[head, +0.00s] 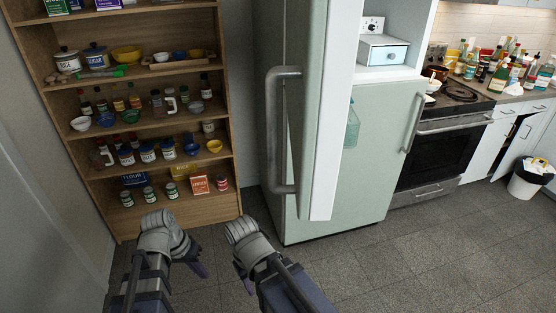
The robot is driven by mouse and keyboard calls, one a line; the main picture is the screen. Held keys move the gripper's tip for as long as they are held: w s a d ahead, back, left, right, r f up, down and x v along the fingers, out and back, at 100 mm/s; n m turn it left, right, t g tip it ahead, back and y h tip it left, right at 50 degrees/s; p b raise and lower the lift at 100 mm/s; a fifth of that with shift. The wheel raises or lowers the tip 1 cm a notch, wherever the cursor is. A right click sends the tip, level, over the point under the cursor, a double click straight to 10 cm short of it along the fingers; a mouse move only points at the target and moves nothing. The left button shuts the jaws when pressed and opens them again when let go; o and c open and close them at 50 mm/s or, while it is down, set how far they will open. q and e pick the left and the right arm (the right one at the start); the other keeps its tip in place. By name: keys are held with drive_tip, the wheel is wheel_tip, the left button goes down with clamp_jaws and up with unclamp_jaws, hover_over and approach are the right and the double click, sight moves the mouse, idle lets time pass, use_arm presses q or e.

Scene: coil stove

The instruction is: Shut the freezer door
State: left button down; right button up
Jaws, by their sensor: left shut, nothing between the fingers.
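The pale green fridge (375,150) stands at the centre. Its upper freezer door (338,120) is open and swung out toward me, with its edge facing me. The door's long grey handle (285,130) is on its outer face, on the left. Behind the door I see the freezer compartment with a white drawer (384,51) and a dial above it. The lower fridge door, with its own handle (413,118), looks closed. My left gripper (202,270) is shut and empty, low and left of the door. My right gripper (248,287) is below the handle, apart from it; its fingers are mostly hidden.
A wooden shelf (165,208) with jars, bowls and boxes stands at the left, close to my arms. A stove (445,150) and a bottle-covered counter (520,97) are at the right. A bin (527,184) stands at the far right. The tiled floor in front is clear.

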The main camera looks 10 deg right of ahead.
use_arm(q)
drive_tip(key=w+d+r+m+g+h+p, duration=0.1)
drive_tip(key=w+d+r+m+h, duration=0.25)
drive_tip(key=r+m+h, duration=0.35)
drive_tip(key=w+d+r+m+g+h, duration=0.1)
drive_tip(key=w+d+r+m+h, duration=0.25)
drive_tip(key=r, duration=0.65)
drive_tip(key=w+d+r+m+g+h+p, duration=0.1)
drive_tip(key=w+d+r+m+g+h, duration=0.2)
drive_tip(key=r+m, duration=0.4)
drive_tip(key=s+d+t, duration=0.1)
drive_tip(key=s+d, duration=0.2)
drive_tip(key=d, duration=1.1)
drive_tip(key=shift+s+d+r+n+h, duration=0.15)
drive_tip(key=shift+r+n+h, duration=0.3)
use_arm(e)
wheel_tip(320, 180, up, 4)
drive_tip(key=shift+f, duration=0.15)
